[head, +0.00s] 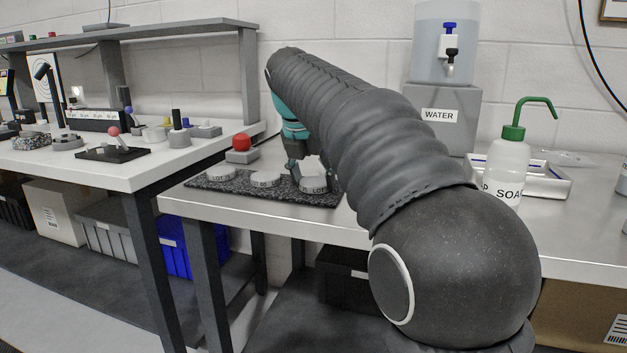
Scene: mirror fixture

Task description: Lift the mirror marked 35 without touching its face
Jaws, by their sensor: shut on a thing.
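Three round pale mirrors with dark-lettered rims are at a dark speckled mat (325,198) on the bench. The left mirror (220,174) reads "LOT" and the middle mirror (265,180) has a short, unclear marking. The right mirror (314,184) also reads "LOT" and looks tilted, its top higher than the others. I cannot read 35 on any of them. My gripper (299,174) reaches down at the right mirror and is shut on it. My arm hides part of the gripper, so the finger contact and any clearance below the mirror are unclear.
A red knob on a grey block (240,149) stands behind the mat. A water container (444,45) on a grey stand, a soap bottle (508,170) and a white tray (545,180) are right of my arm. A lab bench (110,168) with small fixtures is left.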

